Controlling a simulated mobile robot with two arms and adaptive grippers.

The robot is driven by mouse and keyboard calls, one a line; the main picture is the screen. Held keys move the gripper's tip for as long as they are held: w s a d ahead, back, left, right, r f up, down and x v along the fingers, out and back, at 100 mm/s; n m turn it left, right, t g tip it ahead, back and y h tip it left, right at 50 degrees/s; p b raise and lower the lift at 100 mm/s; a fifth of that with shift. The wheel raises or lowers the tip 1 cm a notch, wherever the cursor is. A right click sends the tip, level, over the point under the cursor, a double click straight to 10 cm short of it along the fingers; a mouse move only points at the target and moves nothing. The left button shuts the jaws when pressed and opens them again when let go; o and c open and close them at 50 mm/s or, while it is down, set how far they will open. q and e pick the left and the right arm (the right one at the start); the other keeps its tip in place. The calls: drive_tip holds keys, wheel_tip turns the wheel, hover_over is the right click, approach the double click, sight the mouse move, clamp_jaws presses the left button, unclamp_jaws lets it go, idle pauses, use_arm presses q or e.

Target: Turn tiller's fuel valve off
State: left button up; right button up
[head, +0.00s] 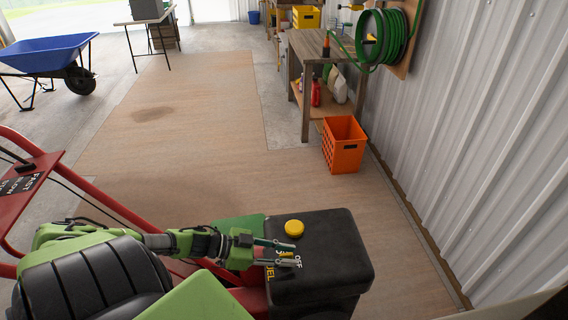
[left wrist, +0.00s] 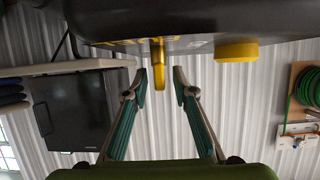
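The tiller (head: 70,190) has a red frame and a black fuel tank (head: 335,255) with a yellow cap (head: 294,228). Markings on the tank top read OFF and FUEL. The yellow fuel valve lever (left wrist: 158,62) shows in the left wrist view, pointing away from the tank's dark body. My left gripper (head: 294,253) is over the tank top, beside the markings. It also shows in the left wrist view (left wrist: 160,80), open, with the lever between its fingertips and a gap on each side. In the head view the fingers partly hide the lever. My right gripper is not in view.
An orange crate (head: 344,146) stands by the metal wall, next to a wooden workbench (head: 310,50). A green hose reel (head: 385,38) hangs on the wall. A blue wheelbarrow (head: 48,55) is at the far left.

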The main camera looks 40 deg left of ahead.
use_arm(q)
drive_tip(key=v, duration=1.2)
drive_tip(key=shift+f, duration=0.1)
idle(0.4)
